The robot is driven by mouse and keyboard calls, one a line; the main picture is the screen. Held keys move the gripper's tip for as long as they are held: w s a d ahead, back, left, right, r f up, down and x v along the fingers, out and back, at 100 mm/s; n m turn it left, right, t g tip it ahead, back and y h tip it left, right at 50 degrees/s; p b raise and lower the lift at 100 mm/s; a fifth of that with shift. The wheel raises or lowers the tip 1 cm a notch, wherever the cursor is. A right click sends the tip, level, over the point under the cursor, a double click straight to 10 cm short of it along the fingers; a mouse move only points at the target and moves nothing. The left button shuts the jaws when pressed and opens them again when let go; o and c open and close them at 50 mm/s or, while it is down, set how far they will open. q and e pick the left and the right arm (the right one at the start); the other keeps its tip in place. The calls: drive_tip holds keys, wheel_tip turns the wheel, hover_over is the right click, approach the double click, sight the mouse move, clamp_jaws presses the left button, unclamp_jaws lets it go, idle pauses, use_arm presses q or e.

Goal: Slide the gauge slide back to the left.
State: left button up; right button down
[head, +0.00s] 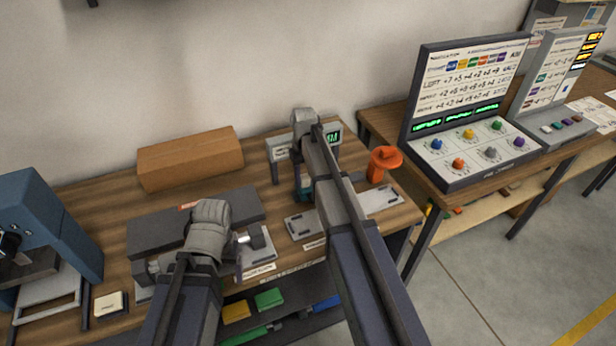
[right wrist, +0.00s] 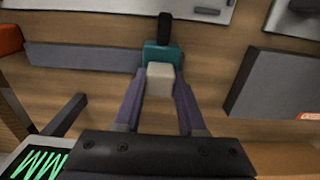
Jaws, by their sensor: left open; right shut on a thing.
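The gauge slide, a teal block (right wrist: 162,57) with a black pin and a pale knob (right wrist: 160,80), is in the right wrist view. It sits at the right end of a grey bar (right wrist: 85,57) there. My right gripper (right wrist: 160,86) is shut on the pale knob, one purple finger on each side. In the head view the teal block (head: 305,190) shows only partly beside my right arm, which hides the bar. My left gripper (head: 208,268) is open at the front left of the bench, mostly hidden behind its own wrist.
A cardboard box (head: 190,160) stands at the back of the bench. A blue press (head: 45,225) stands at far left. A control panel (head: 470,110) is on the right table.

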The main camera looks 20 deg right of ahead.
drive_tip(key=shift+s+a, duration=0.1)
drive_tip(key=shift+a, duration=0.15)
drive_tip(key=c, duration=0.8)
unclamp_jaws()
drive_tip(key=shift+a, duration=0.1)
drive_tip(key=shift+o, duration=0.2)
drive_tip(key=shift+r, duration=0.1)
drive_tip(key=shift+r+p, duration=0.2)
drive_tip(key=shift+p, duration=0.1)
wheel_tip(320, 180, up, 7)
drive_tip(key=p, duration=0.7)
drive_tip(key=shift+r, duration=0.15)
